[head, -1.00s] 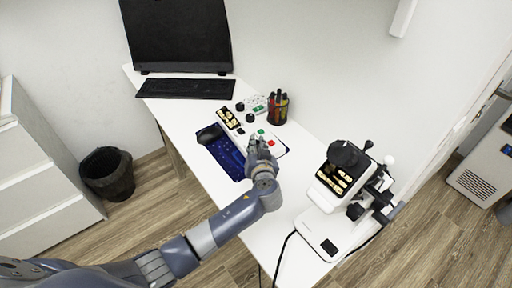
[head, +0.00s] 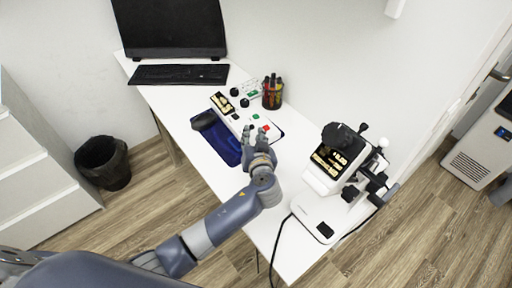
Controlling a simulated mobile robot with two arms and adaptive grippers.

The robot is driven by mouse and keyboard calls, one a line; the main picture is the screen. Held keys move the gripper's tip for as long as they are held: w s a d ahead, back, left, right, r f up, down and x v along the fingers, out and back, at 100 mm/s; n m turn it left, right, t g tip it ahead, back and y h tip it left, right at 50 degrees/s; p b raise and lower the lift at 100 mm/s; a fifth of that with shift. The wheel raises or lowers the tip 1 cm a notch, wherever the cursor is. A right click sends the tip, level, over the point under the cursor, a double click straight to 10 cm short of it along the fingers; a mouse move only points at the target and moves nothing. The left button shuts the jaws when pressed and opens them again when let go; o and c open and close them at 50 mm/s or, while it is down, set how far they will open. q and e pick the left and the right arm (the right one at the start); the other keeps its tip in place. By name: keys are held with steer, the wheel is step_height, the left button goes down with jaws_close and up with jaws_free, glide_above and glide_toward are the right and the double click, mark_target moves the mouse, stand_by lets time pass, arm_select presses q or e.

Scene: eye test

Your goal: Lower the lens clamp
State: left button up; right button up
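My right gripper is not in view.
A blue mat (head: 222,146) with a black mouse (head: 204,121) lies left of the panel. A pen cup (head: 272,93), keyboard (head: 180,74) and monitor (head: 168,25) are further back. A black bin (head: 103,162) stands on the floor. Bare table lies between gripper and instrument.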

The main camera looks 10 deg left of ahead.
arm_select(q)
steer(key=v, duration=0.8)
steer(key=shift+s+d, duration=0.1)
steer(key=shift+s, duration=0.05)
